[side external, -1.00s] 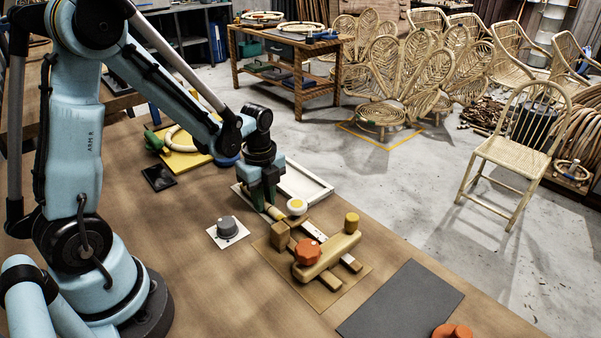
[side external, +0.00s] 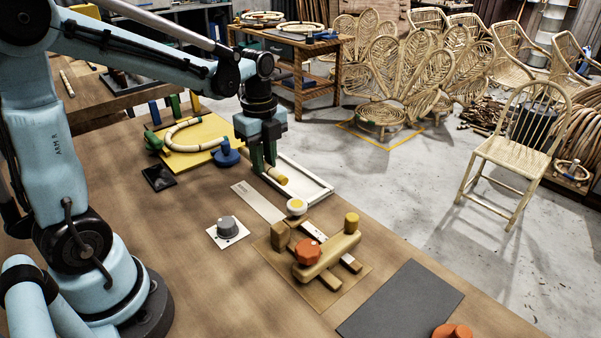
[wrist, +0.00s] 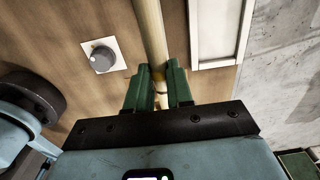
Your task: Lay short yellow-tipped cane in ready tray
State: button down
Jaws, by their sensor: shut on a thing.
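My gripper (side external: 264,163) is shut on the short cane (side external: 277,175), a pale rod with a yellow band, and holds it above the table. In the wrist view the cane (wrist: 152,35) runs away from the jaws (wrist: 162,85), with a yellow mark close to them. The white-rimmed tray (side external: 313,178) lies at the table's far edge. In the wrist view the tray (wrist: 195,45) is to the right of the cane, roughly parallel to it. The jaws hide part of the cane.
A clamp fixture (side external: 330,255) with an orange knob stands nearer. A marked white strip (side external: 257,202) and a grey dial (side external: 227,229) lie left of it. A yellow board (side external: 195,150) with a curved cane and pegs is behind. A dark mat (side external: 400,305) is clear.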

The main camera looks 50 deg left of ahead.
jog(key=w+a+f, duration=0.1)
jog(key=w+a, duration=0.2)
jog(key=w, duration=0.7)
jog(key=shift+d+f, duration=0.1)
jog(key=shift+f, duration=3.5)
jog(key=c, duration=0.9)
grip_release()
jog(key=shift+r, duration=0.1)
notch_tip(320, 180, up, 12)
